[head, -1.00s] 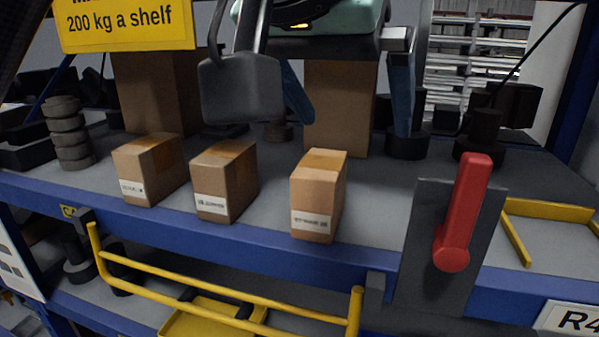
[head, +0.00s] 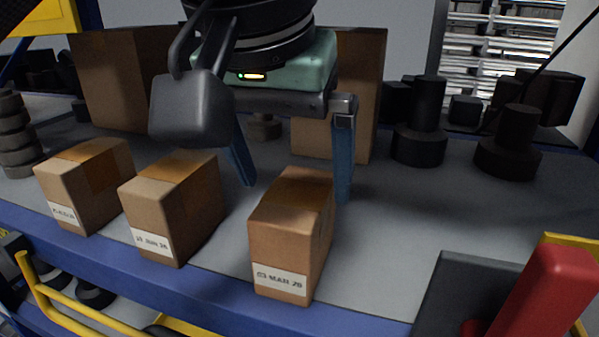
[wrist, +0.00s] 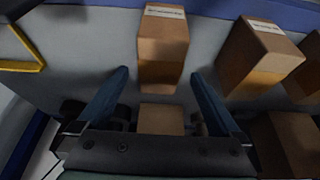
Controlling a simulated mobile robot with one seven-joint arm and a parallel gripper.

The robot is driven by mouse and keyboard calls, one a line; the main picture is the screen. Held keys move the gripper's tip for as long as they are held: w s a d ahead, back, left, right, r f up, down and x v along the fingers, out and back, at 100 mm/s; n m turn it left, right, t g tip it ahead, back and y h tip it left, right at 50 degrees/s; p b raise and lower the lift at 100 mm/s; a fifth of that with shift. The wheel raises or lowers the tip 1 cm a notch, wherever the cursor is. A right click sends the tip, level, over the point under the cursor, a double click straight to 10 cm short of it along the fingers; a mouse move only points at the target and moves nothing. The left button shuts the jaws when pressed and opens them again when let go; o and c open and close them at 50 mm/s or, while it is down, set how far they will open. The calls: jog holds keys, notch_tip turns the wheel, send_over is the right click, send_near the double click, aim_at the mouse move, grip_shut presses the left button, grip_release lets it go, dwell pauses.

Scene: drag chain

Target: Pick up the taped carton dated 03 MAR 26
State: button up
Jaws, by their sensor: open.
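Three small taped cartons stand in a row near the shelf's front edge. The right carton (head: 290,235) has a label that reads 03 MAR 26. The middle carton (head: 170,205) has a label that seems to read a JUN 26 date, and the left carton (head: 85,185) has a label too small to read surely. My gripper (head: 295,190) is open, with its blue fingers behind and above the right carton. In the wrist view the right carton (wrist: 163,45) lies ahead between the two fingers (wrist: 160,78), apart from both. The middle carton (wrist: 255,55) is right of it.
Larger brown boxes (head: 125,80) stand behind the row. Dark round parts (head: 420,130) sit at the back right. A red lever (head: 550,295) on a dark plate rises at the front right. The grey shelf (head: 400,230) is clear right of the cartons.

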aim_at(295, 199)
jog(key=shift+w+f, duration=0.1)
jog(key=shift+f, duration=0.85)
jog(key=b+x, duration=0.2)
jog(key=x, duration=0.2)
jog(key=shift+w+d+f+b, duration=0.1)
jog(key=shift+w+f+b, duration=0.15)
jog(key=shift+f+b, duration=0.1)
jog(key=shift+s+r, duration=0.1)
jog(key=shift+s, duration=0.05)
jog(key=shift+f, duration=0.25)
jog(key=shift+c, duration=0.3)
jog(key=c, duration=1.4)
